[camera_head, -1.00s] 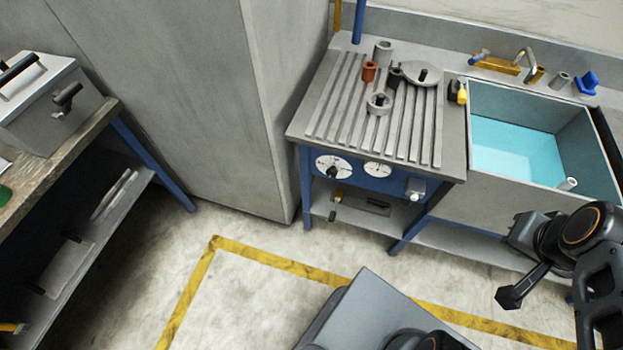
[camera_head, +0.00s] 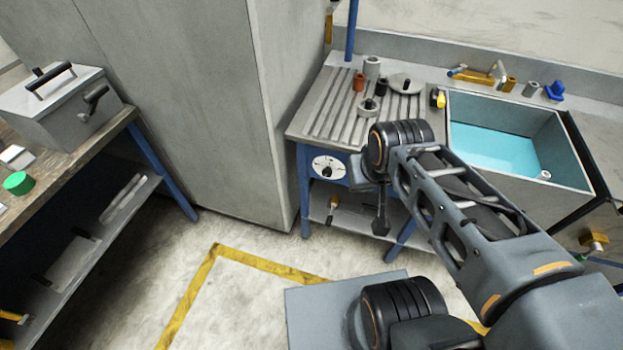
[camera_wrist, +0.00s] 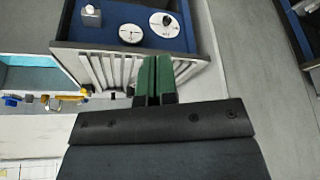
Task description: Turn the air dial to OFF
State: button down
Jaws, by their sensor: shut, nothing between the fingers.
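A white round dial (camera_head: 328,167) with a black knob sits on the blue front panel (camera_wrist: 190,40) of the slatted metal bench. It also shows in the wrist view (camera_wrist: 166,23), where the scene appears upside down. A second, smaller white dial or gauge (camera_wrist: 130,34) is beside it; my arm hides it in the head view. I cannot read any marking, so I cannot tell where the knob points or which one is the air dial. My gripper (camera_wrist: 158,60) is shut and empty, its green fingers apart from both dials. In the head view its fingertips cannot be made out.
A sink (camera_head: 490,150) with blue water adjoins the bench on the right. Cups and a round lidded piece (camera_head: 404,82) stand on the slats. A tall grey cabinet (camera_head: 200,110) stands left of the bench. A workbench with a metal box (camera_head: 65,105) is far left.

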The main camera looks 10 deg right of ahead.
aim_at(327, 173)
jog(key=z, duration=0.5)
jog(key=k, duration=1.2)
jog(key=u, duration=0.1)
jog(key=i, duration=0.55)
jog(key=u, duration=1.05)
jog(key=i, duration=0.4)
jog(key=u, duration=0.4)
